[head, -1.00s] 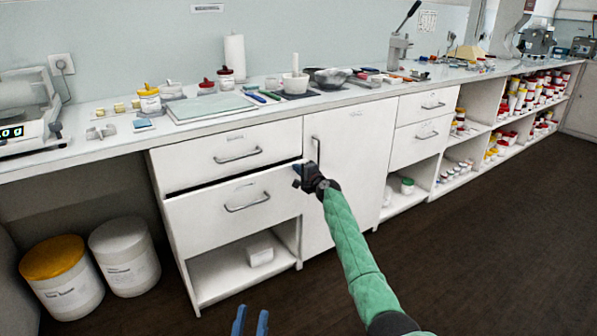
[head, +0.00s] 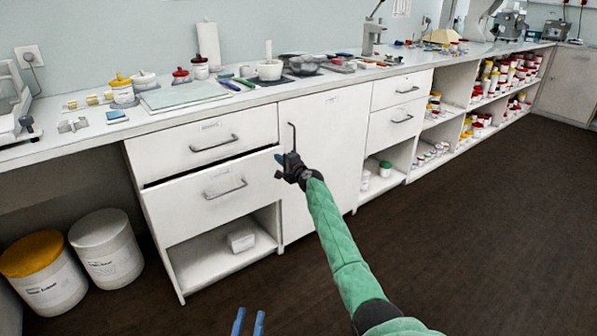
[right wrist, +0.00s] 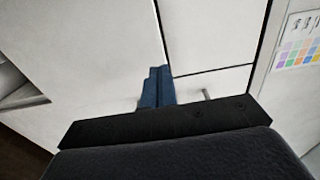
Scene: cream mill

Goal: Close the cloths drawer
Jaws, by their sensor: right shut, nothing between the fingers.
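The lower drawer (head: 219,192) of the left white cabinet stands slightly out, with a dark gap along its top edge. Its label is too small to read. The upper drawer (head: 208,142) above it looks flush. My right gripper (head: 280,160) is shut and empty in front of the lower drawer's upper right corner; I cannot tell whether it touches. In the right wrist view its blue fingers (right wrist: 157,88) are together before white panels with seams. My left gripper (head: 248,322) shows only its two blue fingertips at the bottom edge, apart and empty.
A cupboard door (head: 325,150) with an upright handle adjoins the drawers on the right. An open shelf with a white box (head: 241,240) lies below. Two lidded tubs (head: 107,249) stand at left. The counter (head: 265,94) is crowded; the dark floor (head: 440,240) is clear.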

